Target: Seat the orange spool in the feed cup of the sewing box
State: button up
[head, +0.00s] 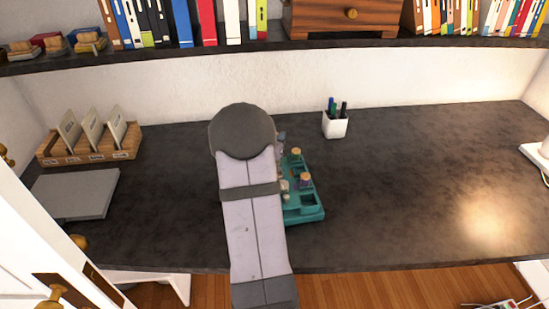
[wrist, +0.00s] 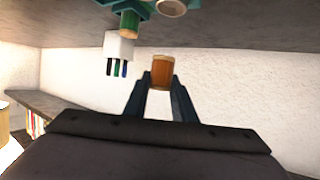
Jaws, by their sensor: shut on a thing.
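In the wrist view my gripper (wrist: 161,85) is shut on the orange spool (wrist: 162,71), which shows as an orange-brown cylinder between the fingertips. The spool is held clear of the desk. The teal sewing box (head: 305,215) stands on the desk in the head view, partly hidden behind my arm. It has several wells and other spools standing in it. Part of the box also shows at the top of the wrist view (wrist: 100,4), apart from the held spool. I cannot tell which well is the feed cup. In the head view my arm hides the gripper.
A white pen cup (head: 335,125) stands behind the box; it also shows in the wrist view (wrist: 119,47). A wooden rack (head: 90,153) and a grey slab (head: 75,194) lie at the left. The dark desk (head: 420,180) is clear to the right of the box.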

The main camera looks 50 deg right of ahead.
jog(key=shift+f, duration=3.9)
jog(key=shift+f, duration=0.15)
jog(key=shift+f, duration=0.1)
jog(key=o, duration=1)
jog(key=shift+r+p, duration=0.3)
jog(key=b+v, duration=0.1)
jog(key=v, duration=1.1)
jog(key=shift+w, duration=0.1)
